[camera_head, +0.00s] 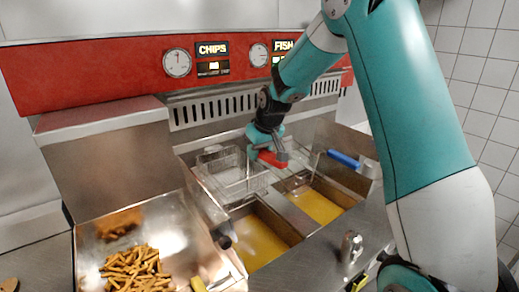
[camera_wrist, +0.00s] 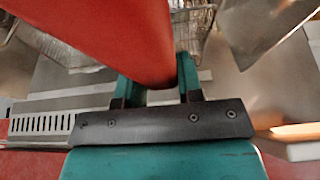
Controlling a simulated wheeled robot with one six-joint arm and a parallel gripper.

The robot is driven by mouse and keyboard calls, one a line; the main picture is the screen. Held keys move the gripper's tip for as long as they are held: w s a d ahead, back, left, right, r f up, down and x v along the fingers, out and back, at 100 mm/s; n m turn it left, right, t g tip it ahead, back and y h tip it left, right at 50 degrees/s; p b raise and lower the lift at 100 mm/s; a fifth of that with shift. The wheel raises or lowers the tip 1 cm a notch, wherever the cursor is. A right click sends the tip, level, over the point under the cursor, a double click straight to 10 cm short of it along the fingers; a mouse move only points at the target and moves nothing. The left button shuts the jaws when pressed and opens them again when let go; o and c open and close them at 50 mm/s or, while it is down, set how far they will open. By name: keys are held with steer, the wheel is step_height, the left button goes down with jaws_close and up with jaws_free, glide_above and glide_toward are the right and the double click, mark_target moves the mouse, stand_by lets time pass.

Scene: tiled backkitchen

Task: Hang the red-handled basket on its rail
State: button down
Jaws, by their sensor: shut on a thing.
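The red-handled basket (camera_head: 238,181) is a wire basket over the back left part of the fryer, above the left vat (camera_head: 258,241) of yellow oil. Its red handle (camera_head: 271,158) points right in the head view. My gripper (camera_head: 266,147) is shut on this handle, which fills much of the wrist view (camera_wrist: 120,35) between the two teal fingers. Some basket wire shows beyond the handle in the wrist view. I cannot tell whether the basket touches its rail; the rail is not clear in either view.
A blue handle (camera_head: 343,159) lies to the right, by the right vat (camera_head: 315,203) of oil. A steel tray with fries (camera_head: 135,268) is at front left. A red panel (camera_head: 120,72) with dials and CHIPS and FISH signs spans the back. A dark knob (camera_head: 224,242) sticks out beside the left vat.

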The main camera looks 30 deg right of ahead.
steer(key=shift+f+b, duration=0.4)
steer(key=shift+f, duration=0.3)
steer(key=shift+f+b, duration=1.2)
steer(key=shift+f, duration=0.4)
steer(key=shift+f+b, duration=0.6)
steer(key=shift+f, duration=0.15)
steer(key=c, duration=0.7)
jaws_free()
